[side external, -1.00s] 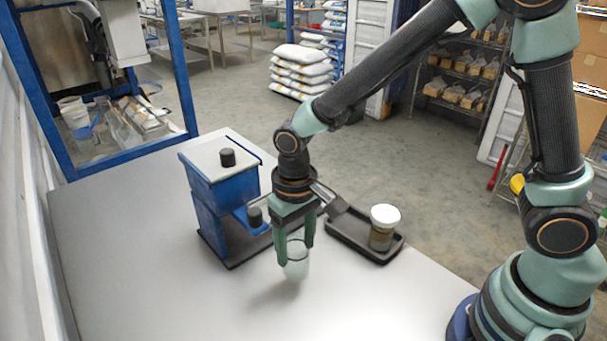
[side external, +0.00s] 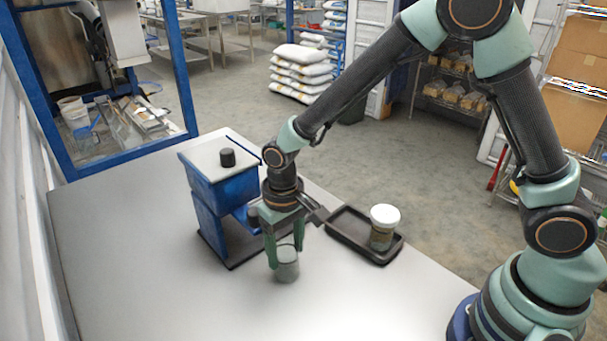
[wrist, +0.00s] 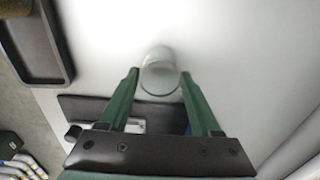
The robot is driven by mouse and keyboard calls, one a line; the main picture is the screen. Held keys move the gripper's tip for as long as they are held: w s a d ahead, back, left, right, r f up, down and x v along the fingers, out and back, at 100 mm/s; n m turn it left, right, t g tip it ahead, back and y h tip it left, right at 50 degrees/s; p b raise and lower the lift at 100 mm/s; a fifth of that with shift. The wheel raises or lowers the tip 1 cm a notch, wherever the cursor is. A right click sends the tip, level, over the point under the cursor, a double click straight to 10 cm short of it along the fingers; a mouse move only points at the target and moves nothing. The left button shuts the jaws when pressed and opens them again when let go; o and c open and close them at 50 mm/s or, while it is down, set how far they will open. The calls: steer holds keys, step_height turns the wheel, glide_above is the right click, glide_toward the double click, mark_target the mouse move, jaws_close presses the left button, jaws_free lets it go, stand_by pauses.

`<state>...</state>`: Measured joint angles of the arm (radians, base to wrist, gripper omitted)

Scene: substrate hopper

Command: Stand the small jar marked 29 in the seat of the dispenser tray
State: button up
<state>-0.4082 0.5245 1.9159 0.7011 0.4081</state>
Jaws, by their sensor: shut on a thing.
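My gripper (side external: 285,250) is shut on a small clear glass jar (side external: 287,268), upright between its fingers. In the wrist view the jar (wrist: 160,74) sits between the two green fingertips (wrist: 160,78). No number shows on it. The jar is in front of and to the right of the blue dispenser (side external: 210,190), close to its dark base plate (side external: 238,257). That plate also shows in the wrist view (wrist: 80,106). My wrist and gripper cover part of the dispenser's front, and I cannot make out the seat. I cannot tell whether the jar touches the table.
A black tray (side external: 346,238) to the right holds a white-lidded jar (side external: 382,232) with brownish contents. The light table (side external: 150,265) is clear at the left and front.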

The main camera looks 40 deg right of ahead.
steer(key=o, duration=1.1)
step_height(320, 180, up, 12)
steer(key=f, duration=0.1)
steer(key=s+d+r+t, duration=0.1)
steer(key=s+d+r, duration=0.1)
steer(key=d, duration=0.3)
steer(key=s+d+r+t, duration=0.2)
steer(key=s+d+r, duration=0.1)
steer(key=d+r, duration=0.1)
steer(key=s+d+r+t, duration=0.2)
steer(key=d+r, duration=0.1)
steer(key=d, duration=0.3)
steer(key=shift+s+r, duration=0.25)
steer(key=shift+s, duration=0.1)
steer(key=shift+o, duration=0.5)
steer(key=shift+s+d+t, duration=0.3)
steer(key=shift+s+d, duration=0.1)
steer(key=shift+d, duration=0.1)
